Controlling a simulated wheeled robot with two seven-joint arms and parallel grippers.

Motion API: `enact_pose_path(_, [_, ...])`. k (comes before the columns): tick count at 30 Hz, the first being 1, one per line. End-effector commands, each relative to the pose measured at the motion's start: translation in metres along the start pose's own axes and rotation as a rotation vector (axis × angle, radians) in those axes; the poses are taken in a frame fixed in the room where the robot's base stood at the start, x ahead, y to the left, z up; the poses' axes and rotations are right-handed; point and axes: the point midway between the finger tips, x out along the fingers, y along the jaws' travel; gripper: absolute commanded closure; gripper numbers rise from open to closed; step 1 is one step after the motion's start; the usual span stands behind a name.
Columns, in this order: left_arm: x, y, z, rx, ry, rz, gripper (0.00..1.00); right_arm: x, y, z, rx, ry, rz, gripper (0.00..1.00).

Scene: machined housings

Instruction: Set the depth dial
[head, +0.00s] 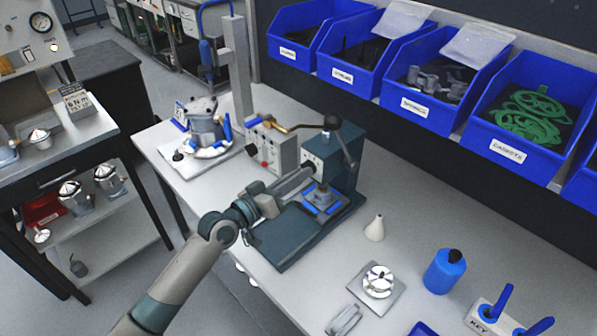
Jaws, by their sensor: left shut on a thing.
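A teal bench press (347,152) stands on the light workbench, with a flat base plate (290,243) in front. Its pale front panel (318,160) faces my left arm. My left gripper (306,176) reaches up from the lower left, with its fingers at this panel. The fingers are shut on a small part there, which looks like the depth dial. The fingers hide the dial, so its setting cannot be read. My right gripper is not in view.
A lever with a black ball (332,122) and a grey control box (271,146) are close to my gripper. A white cone (374,228), a blue bottle (445,271) and a silver part on a plate (378,280) stand right. Blue bins (520,150) line the back.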

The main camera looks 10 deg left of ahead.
Motion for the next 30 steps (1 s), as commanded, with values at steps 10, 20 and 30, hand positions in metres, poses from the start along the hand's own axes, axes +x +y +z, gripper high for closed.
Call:
enact_pose_path(10, [0.0,0.0007,0.0006,-0.221,-0.002,-0.001,1.0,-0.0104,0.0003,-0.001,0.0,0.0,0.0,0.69])
enact_pose_path(20, [0.0,0.0004,0.0012,-0.278,-0.002,-0.001,1.0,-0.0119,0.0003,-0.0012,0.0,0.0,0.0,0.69])
enact_pose_path(30, [0.0,0.0003,0.0012,-0.277,-0.002,-0.001,0.78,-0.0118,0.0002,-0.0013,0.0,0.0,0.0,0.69])
